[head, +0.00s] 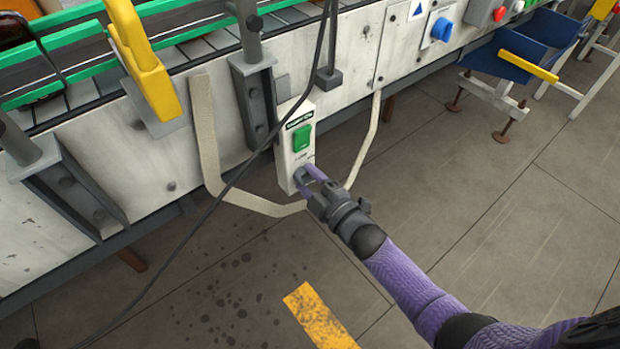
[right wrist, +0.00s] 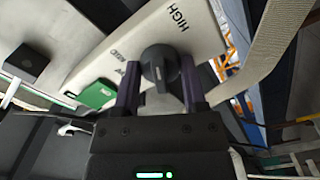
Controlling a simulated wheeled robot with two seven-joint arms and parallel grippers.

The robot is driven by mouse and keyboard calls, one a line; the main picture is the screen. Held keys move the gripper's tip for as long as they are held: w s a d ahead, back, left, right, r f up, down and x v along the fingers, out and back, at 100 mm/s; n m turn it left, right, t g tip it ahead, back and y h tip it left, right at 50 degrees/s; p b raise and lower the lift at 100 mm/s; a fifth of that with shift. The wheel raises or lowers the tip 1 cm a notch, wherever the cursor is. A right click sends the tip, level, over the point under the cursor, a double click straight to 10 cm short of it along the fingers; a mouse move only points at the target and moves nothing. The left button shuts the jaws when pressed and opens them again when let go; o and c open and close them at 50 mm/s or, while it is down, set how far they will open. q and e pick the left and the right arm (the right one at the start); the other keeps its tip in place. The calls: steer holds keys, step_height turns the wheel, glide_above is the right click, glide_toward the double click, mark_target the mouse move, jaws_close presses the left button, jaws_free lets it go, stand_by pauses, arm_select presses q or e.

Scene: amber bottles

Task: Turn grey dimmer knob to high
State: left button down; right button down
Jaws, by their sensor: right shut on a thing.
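The grey dimmer knob (right wrist: 158,58) is a dark round dial on a white control box (head: 283,160), below a green switch (head: 301,139). In the right wrist view the word HIGH is printed up and right of the knob, with other partly covered lettering to its left. I cannot tell for certain which mark the knob points to. My right gripper (head: 307,184) has its two purple fingers on either side of the knob, shut on it. The fingers and palm hide part of the dial. My left gripper is not in view.
A pale strap (head: 209,140) hangs in a loop around the box, and a dark cable (head: 237,178) runs past its left. The conveyor's white side panel (head: 345,60) stands behind. A yellow lever (head: 145,65) is at upper left.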

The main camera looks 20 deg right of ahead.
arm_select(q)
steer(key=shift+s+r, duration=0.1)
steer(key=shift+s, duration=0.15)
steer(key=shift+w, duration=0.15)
arm_select(e)
steer(key=c, duration=0.5)
jaws_free()
steer(key=shift+c, duration=0.2)
steer(key=o, duration=0.4)
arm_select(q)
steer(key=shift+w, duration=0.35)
arm_select(e)
steer(key=shift+s+d, duration=0.15)
steer(key=shift+s, duration=0.25)
arm_select(q)
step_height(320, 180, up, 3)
steer(key=p, duration=0.3)
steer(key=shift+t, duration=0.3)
arm_select(e)
steer(key=v, duration=0.9)
